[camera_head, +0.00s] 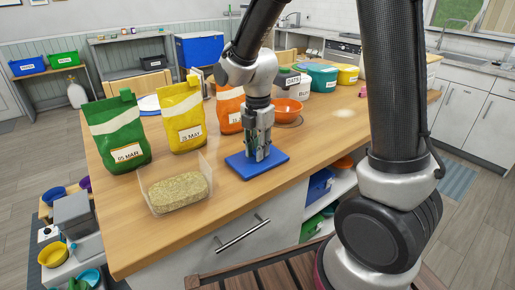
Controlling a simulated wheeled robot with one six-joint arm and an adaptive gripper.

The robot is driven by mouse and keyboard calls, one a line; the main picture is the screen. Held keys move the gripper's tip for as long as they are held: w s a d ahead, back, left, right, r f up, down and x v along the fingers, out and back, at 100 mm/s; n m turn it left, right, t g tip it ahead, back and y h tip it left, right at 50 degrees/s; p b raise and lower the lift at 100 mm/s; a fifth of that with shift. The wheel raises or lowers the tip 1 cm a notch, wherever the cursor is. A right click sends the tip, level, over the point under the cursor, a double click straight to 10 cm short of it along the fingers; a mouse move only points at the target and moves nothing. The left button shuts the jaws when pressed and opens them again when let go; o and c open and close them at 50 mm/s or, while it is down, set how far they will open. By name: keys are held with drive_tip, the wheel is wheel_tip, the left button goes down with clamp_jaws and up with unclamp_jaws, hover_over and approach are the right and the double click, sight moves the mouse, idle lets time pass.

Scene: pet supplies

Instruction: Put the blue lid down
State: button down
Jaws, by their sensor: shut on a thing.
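The blue lid (271,166) is a flat blue rectangle at the front middle of the wooden counter. It looks level and is on or just above the wood; I cannot tell if it touches. My gripper (259,156) points straight down over the lid's middle and is shut on it. The fingers hide the exact grip. A clear box (160,206) filled with a tan material stands open-topped to the left of the lid.
Green (121,136), yellow (182,118) and orange (229,108) bags stand behind the lid and box. An orange bowl (287,109) and several tubs, including a teal one (318,78), stand farther back. The wood right of the lid (335,130) is clear.

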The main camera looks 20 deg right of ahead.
drive_tip(key=c, duration=1.2)
unclamp_jaws()
drive_tip(key=shift+f, duration=0.1)
wheel_tip(320, 180, up, 12)
drive_tip(key=s+d+r+m+t, duration=0.2)
drive_tip(key=s+d+m, duration=0.5)
drive_tip(key=m, duration=0.5)
drive_tip(key=s+d+r+m+t, duration=0.2)
drive_tip(key=s+d+m, duration=0.5)
drive_tip(key=s+m, duration=0.5)
drive_tip(key=shift+d+r+m, duration=0.3)
drive_tip(key=shift+d+r, duration=0.1)
drive_tip(key=shift+r, duration=0.3)
